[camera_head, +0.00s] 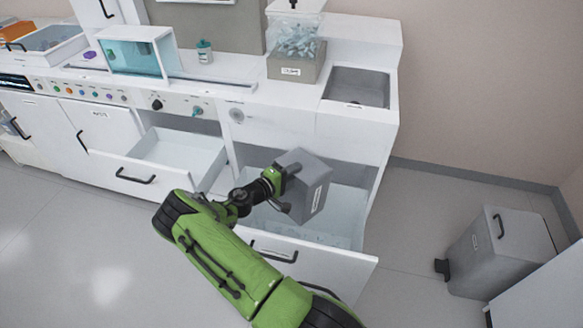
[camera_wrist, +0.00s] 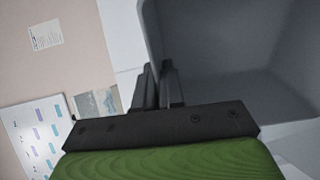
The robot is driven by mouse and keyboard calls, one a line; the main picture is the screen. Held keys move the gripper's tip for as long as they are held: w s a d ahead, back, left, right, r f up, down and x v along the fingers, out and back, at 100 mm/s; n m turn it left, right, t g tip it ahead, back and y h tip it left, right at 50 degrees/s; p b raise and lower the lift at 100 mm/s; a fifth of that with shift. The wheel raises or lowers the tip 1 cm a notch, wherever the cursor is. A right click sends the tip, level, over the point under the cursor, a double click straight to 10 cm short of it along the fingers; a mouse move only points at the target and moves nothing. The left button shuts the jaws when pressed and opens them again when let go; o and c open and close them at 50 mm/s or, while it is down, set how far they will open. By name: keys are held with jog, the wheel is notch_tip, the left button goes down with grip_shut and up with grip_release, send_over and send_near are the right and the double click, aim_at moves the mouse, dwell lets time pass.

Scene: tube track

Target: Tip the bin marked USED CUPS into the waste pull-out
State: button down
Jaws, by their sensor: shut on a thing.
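A grey bin (camera_head: 305,188) with a white label hangs in my gripper (camera_head: 283,183), tilted, above an open pull-out (camera_head: 318,263) at the lower right of the counter. The label is too small to read. In the wrist view, the dark fingers (camera_wrist: 158,88) are against the bin's wall, and the grey bin (camera_wrist: 235,55) fills the right side. I see no cups in the visible part; the rest is hidden. The pull-out has pale inner walls, partly hidden by my arm and the bin.
Another drawer (camera_head: 176,153) stands open to the left. A grey box of clear pieces (camera_head: 296,68) and a sink (camera_head: 357,87) are on the counter above. A grey pedal bin (camera_head: 497,250) stands on the floor at right. Floor between it and the pull-out is clear.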

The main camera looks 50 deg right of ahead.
dwell(0.3)
jog(key=shift+d, duration=0.15)
jog(key=shift+d+y+p, duration=0.3)
jog(key=shift+y+p, duration=0.4)
jog(key=shift+p, duration=0.2)
jog(key=y+p, duration=0.1)
jog(key=d+y+p, duration=0.1)
jog(key=shift+s+d+f+p, duration=0.1)
jog(key=shift+d+f+p, duration=0.2)
jog(key=shift+p, duration=0.1)
jog(key=shift+d+f+y, duration=0.15)
jog(key=shift+f+y, duration=0.15)
jog(key=shift+y, duration=0.2)
